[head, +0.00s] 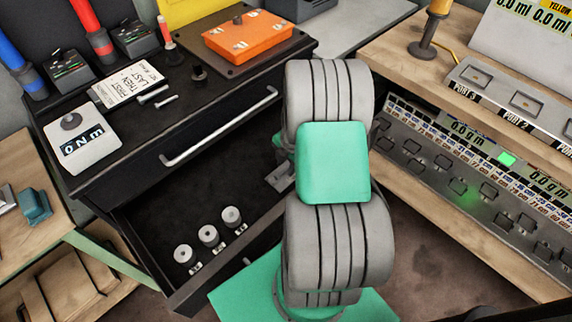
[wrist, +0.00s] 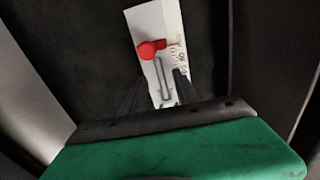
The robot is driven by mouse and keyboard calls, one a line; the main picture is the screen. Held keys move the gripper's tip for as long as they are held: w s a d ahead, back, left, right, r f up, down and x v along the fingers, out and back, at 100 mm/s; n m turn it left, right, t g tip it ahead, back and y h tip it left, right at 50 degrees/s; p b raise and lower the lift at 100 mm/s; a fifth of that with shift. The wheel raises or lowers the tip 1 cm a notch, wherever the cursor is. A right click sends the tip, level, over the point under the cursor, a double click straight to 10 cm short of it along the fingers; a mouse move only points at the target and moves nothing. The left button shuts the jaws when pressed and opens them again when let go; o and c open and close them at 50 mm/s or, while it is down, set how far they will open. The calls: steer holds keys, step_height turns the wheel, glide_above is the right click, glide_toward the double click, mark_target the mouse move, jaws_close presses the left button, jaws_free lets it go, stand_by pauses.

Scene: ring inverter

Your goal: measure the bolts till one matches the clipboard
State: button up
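Two silver bolts, one longer (head: 153,93) and one shorter (head: 166,102), lie on the black bench top beside a white printed card (head: 125,85). I cannot make out a clipboard for certain. My gripper is mostly hidden behind my arm in the head view, low over the open drawer (head: 140,215). In the wrist view my gripper (wrist: 158,82) has its dark fingers apart. Beyond and between them is a white lettered strip (wrist: 150,20) with a red knob (wrist: 147,50) and a narrow metal loop or slot (wrist: 163,78). I see no clear contact with it.
Several grey cylindrical weights (head: 208,235) stand in the drawer. The drawer handle (head: 220,125) is above it. A shelf with button panels (head: 460,175) is at the right.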

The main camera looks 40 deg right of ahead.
steer(key=a+r+m+p, duration=0.4)
steer(key=a+r+m, duration=0.15)
steer(key=r, duration=0.75)
steer(key=a+r+m+p, duration=0.35)
steer(key=a+r, duration=0.25)
steer(key=r, duration=0.6)
steer(key=s+a+r+m+t+p, duration=0.1)
steer(key=s+a+r+m+p, duration=0.3)
steer(key=s+a+r+m, duration=0.3)
step_height(320, 180, up, 4)
steer(key=a+m, duration=0.2)
steer(key=m, duration=0.1)
steer(key=shift+f, duration=0.15)
